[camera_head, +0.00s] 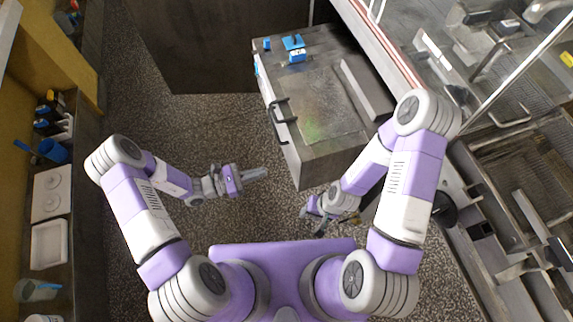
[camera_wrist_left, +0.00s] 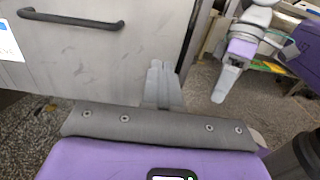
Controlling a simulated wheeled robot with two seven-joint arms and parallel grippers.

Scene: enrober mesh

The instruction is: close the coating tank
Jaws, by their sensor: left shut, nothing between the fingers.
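A grey metal cabinet, which looks like the coating tank (camera_head: 318,104), stands ahead of me in the head view. Its top has a dull, shiny panel, and I cannot tell whether this is a lid or an open surface. A dark bar handle (camera_head: 281,121) is on its left-hand front; in the left wrist view the handle (camera_wrist_left: 70,18) runs across the grey front panel (camera_wrist_left: 100,55). My left gripper (camera_head: 256,174) is shut and empty, apart from the cabinet and below the handle. Its fingers (camera_wrist_left: 162,82) point toward the panel's lower right. My right gripper (camera_head: 316,218) is low near the cabinet's front corner.
Blue-topped items (camera_head: 293,46) sit on the cabinet's back end, and a grey raised block (camera_head: 366,90) lies along its right side. A metal machine line (camera_head: 500,160) runs down the right. A shelf with trays (camera_head: 48,243) is at left. The speckled floor between is free.

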